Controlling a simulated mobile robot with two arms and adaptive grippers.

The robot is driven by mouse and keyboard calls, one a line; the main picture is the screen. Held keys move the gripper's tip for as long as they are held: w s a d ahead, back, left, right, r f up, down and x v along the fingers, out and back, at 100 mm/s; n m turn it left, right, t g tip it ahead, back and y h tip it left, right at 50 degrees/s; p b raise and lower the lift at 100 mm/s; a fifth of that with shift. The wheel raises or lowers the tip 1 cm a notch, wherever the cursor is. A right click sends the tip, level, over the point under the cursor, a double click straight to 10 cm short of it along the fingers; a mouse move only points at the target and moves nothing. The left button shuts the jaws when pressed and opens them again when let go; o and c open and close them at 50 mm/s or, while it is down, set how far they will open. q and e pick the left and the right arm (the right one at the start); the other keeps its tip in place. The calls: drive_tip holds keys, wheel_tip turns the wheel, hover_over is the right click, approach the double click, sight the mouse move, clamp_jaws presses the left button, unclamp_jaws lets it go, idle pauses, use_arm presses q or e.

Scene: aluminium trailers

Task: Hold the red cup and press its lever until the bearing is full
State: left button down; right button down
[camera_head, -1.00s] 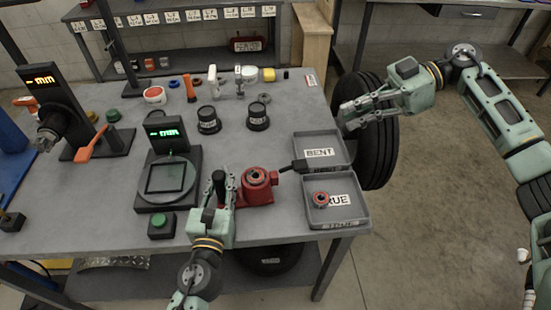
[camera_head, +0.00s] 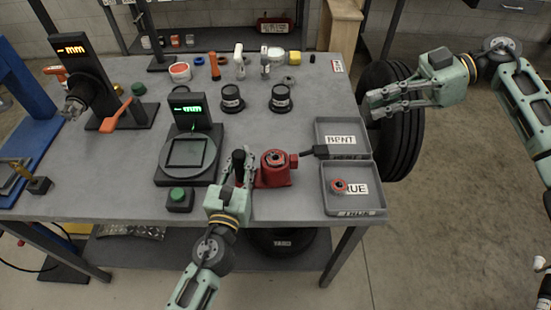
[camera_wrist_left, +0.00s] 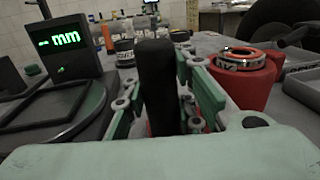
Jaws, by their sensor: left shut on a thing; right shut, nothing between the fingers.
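The red cup (camera_head: 274,176) stands upright on the bench beside the dial plate. A ring-shaped bearing (camera_wrist_left: 241,58) sits on its top in the left wrist view; its fill cannot be told. A black upright handle (camera_wrist_left: 157,80) stands at the cup's left, and my left gripper (camera_head: 238,172) is shut on it. A red and black lever (camera_head: 306,154) sticks out from the cup's right side toward the trays. My right gripper (camera_head: 374,104) is shut and empty, in the air above the bench's right edge near the tire, apart from the cup and lever.
The BENT tray (camera_head: 361,128) and the TRUE tray (camera_head: 374,205), which holds a small red ring (camera_head: 339,186), lie right of the cup. A gauge with a green display (camera_head: 188,107) and a green button (camera_head: 179,196) stand left. Black pots (camera_head: 281,100) stand behind. A tire (camera_head: 405,130) is beyond the right edge.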

idle(0.7)
drive_tip(key=a+n+t+h, duration=0.5)
drive_tip(key=a+n+h, duration=0.2)
drive_tip(key=a+n, duration=0.9)
drive_tip(key=n, duration=0.5)
drive_tip(key=shift+a+r+n+h, duration=0.15)
drive_tip(key=shift+a+n+h, duration=0.2)
drive_tip(key=shift+n+h, duration=0.05)
hover_over(312, 153)
drive_tip(key=w, duration=0.3)
wheel_tip(312, 153, down, 8)
drive_tip(key=shift+s+a+f, duration=0.2)
drive_tip(key=shift+s+a, duration=0.05)
drive_tip(key=shift+a, duration=0.2)
drive_tip(key=shift+f, duration=0.2)
drive_tip(key=shift+d+f, duration=0.1)
drive_tip(key=shift+f, duration=0.1)
drive_tip(key=shift+d+f, duration=0.2)
drive_tip(key=shift+f, duration=0.35)
drive_tip(key=shift+d+f, duration=0.15)
drive_tip(key=shift+f, duration=0.4)
idle(0.6)
